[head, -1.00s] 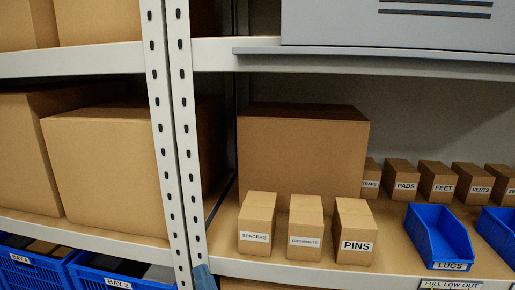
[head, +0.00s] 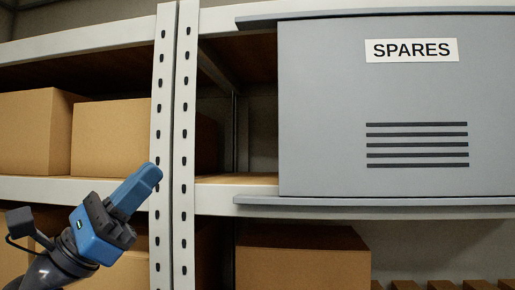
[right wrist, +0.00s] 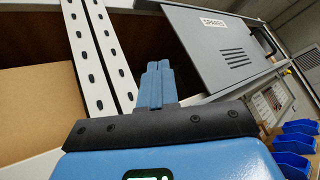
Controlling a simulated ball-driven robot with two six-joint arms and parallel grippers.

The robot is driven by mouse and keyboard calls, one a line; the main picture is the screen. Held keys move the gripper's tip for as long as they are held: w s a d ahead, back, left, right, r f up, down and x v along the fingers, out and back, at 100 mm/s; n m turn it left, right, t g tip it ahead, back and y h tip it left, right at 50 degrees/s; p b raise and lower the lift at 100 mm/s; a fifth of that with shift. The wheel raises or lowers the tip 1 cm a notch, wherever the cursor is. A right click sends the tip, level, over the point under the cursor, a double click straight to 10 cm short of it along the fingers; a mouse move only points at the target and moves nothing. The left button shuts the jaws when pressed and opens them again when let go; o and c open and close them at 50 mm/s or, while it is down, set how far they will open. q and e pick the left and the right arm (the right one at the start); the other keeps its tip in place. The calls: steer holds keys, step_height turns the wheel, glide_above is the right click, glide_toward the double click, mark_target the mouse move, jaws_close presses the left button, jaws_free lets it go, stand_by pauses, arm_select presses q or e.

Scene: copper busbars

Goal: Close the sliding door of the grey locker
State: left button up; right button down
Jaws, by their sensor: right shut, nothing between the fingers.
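The grey locker's sliding door (head: 400,105) is a flat panel with a SPARES label and dark vent slots, at the right of the head view. It stands between an upper rail (head: 258,21) and a lower rail (head: 256,200), which both stick out left of its left edge. The door also shows tilted in the right wrist view (right wrist: 205,50), with a dark curved shape near its far edge. My right gripper (head: 152,174) is shut and empty, in front of the white uprights, left of the door and apart from it. My left gripper is not in view.
Perforated white uprights (head: 184,130) stand between my right gripper and the locker. Cardboard boxes (head: 112,138) fill the left shelf, and a large box (head: 300,260) is below the locker. Blue bins (right wrist: 295,145) show at the right of the wrist view.

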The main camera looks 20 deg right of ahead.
steer(key=s+d+r+m+t+y, duration=0.2)
steer(key=d+r+m+t+y, duration=0.15)
steer(key=r+m+y, duration=0.45)
steer(key=d+f+m+y+p, duration=0.2)
steer(key=d+p, duration=0.3)
steer(key=d, duration=0.8)
steer(key=shift+w+d+m, duration=0.25)
steer(key=shift+w+m, duration=0.05)
steer(key=shift+w, duration=0.1)
steer(key=shift+w+f+g, duration=0.1)
steer(key=shift+w+g, duration=0.05)
steer(key=shift+g, duration=0.1)
